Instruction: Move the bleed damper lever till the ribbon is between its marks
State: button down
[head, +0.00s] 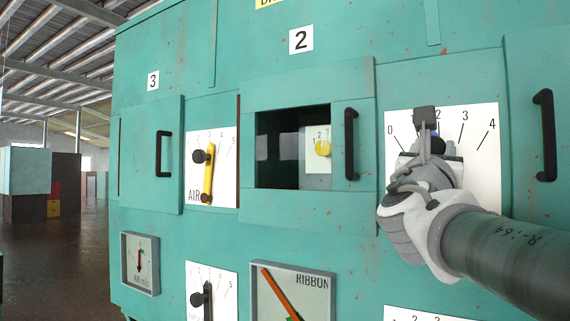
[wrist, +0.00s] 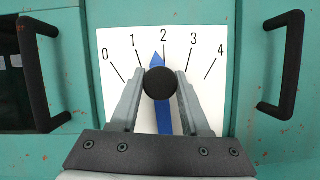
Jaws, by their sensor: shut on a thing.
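My gripper (head: 430,148) is at the white scale plate on the right of the teal machine. In the wrist view my gripper (wrist: 160,88) is shut on the round black knob (wrist: 160,83) of a blue lever (wrist: 157,62), a finger on each side. The lever's tip stands just left of the 2 mark on the 0 to 4 scale plate (wrist: 115,60). No name for this lever is readable.
A yellow lever (head: 208,182) on an AIR plate and a dark lever (head: 207,298) below it are to the left. Black door handles (head: 546,135) (head: 351,144) flank the scale plate and stick out. Another handle (head: 163,155) and a small dial (head: 140,262) are farther left.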

jog(key=shift+s+d, duration=0.1)
jog(key=shift+c, duration=2)
grip_release()
jog(key=shift+f, duration=0.1)
